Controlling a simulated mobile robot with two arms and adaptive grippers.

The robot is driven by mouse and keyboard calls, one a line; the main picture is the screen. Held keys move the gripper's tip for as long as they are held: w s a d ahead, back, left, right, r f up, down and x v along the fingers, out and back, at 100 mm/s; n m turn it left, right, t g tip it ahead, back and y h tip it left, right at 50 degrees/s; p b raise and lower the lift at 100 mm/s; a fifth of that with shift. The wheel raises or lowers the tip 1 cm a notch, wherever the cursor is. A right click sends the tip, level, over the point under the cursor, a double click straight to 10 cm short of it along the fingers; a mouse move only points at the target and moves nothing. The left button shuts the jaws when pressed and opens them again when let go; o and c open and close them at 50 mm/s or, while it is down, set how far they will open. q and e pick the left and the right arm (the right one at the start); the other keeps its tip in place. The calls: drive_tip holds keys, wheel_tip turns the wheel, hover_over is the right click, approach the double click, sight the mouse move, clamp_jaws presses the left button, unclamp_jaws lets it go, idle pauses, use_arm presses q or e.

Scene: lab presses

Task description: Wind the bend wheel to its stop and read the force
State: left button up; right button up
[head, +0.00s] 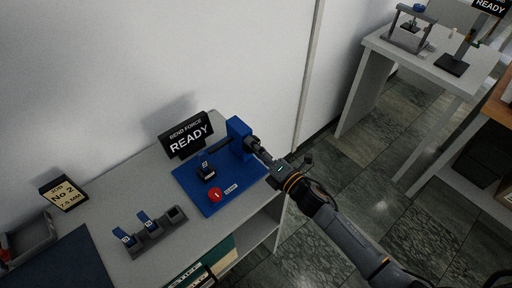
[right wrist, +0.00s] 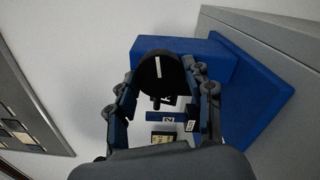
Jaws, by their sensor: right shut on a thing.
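The blue bend press (head: 238,130) stands on the white bench, its blue base plate (head: 222,203) lying flat. My right gripper (head: 256,147) is at the press's right side, shut on the bend wheel. In the right wrist view the wheel (right wrist: 157,72) is black with a white line, between the fingers (right wrist: 160,82) and against the blue housing (right wrist: 185,55). A black display (head: 187,138) behind the plate reads "BEND FORCE READY". A small black holder with a blue-tagged piece (head: 206,170) sits on the plate, near a red button (head: 215,195). My left gripper is out of view.
A grey rack (head: 150,236) holds two blue-tagged pieces; its right slot looks empty. A grey tray (head: 28,240) is at far left. Another table (head: 440,70) with equipment stands at upper right, with open floor between.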

drive_tip(key=m, duration=0.4)
drive_tip(key=shift+m+p, duration=0.3)
drive_tip(key=shift+m, duration=0.1)
drive_tip(key=m, duration=0.5)
drive_tip(key=shift+p, duration=0.35)
drive_tip(key=m, duration=0.9)
drive_tip(key=shift+p, duration=0.35)
drive_tip(key=m, duration=0.5)
drive_tip(key=shift+f, duration=0.15)
drive_tip(key=m+b, duration=0.1)
drive_tip(key=m, duration=0.2)
drive_tip(key=shift+m, duration=0.3)
drive_tip(key=m+b, duration=0.1)
drive_tip(key=m, duration=0.3)
drive_tip(key=shift+b, duration=0.3)
drive_tip(key=m+b, duration=0.1)
drive_tip(key=m, duration=0.3)
drive_tip(key=shift+b, duration=0.3)
drive_tip(key=shift+m, duration=0.5)
